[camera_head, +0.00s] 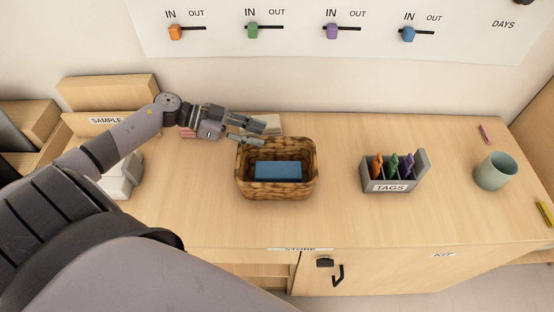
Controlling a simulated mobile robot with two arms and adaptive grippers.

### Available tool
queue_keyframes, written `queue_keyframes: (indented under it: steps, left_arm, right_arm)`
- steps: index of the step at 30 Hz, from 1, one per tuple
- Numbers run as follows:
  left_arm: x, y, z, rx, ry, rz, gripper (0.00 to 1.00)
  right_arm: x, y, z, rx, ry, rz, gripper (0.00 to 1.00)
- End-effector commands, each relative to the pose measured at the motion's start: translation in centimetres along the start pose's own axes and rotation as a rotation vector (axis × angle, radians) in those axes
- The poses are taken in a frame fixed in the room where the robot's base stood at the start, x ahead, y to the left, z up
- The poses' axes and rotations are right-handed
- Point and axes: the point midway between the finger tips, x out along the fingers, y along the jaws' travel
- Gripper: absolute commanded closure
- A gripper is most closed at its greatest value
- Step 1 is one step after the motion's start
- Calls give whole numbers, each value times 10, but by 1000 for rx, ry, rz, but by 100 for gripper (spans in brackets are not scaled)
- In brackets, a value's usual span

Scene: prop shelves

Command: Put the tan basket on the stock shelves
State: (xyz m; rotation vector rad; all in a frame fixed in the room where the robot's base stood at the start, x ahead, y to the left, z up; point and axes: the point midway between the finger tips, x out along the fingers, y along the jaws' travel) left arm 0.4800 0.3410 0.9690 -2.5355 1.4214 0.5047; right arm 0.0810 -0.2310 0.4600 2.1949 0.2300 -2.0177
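The tan basket (249,189) is a woven brown basket standing upright on the wooden counter, with a blue block (278,171) inside. My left gripper (264,135) is at the basket's back left rim. Its two fingers are apart, with nothing seen between them; I cannot tell whether they touch the rim. My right gripper is out of view. No shelves labelled as stock shelves can be made out.
A grey TAGS holder (392,186) with coloured tags and a green cup (494,171) stand to the right. A white object (122,174) and a wooden SAMPLE box (108,92) are at left. The counter (338,224) is clear between basket and holder. A cabinet door (375,272) is below.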

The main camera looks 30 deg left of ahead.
Motion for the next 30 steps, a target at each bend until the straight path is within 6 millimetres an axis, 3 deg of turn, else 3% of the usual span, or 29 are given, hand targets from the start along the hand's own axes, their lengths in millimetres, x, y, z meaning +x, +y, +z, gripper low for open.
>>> queue_keyframes:
  steps: [8,12,18,25,30]
  left_arm:
    - [22,1,-4,-1,2,-1,67]
    - [43,3,-9,0,5,0,67]
    - [64,3,-5,-1,1,0,67]
    - [66,3,-4,0,-1,0,67]
    - [65,3,-4,0,-1,0,78]
  right_arm:
    - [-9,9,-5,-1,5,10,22]
    - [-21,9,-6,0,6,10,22]
    - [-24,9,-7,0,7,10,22]
    - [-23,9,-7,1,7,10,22]
    - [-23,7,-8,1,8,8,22]
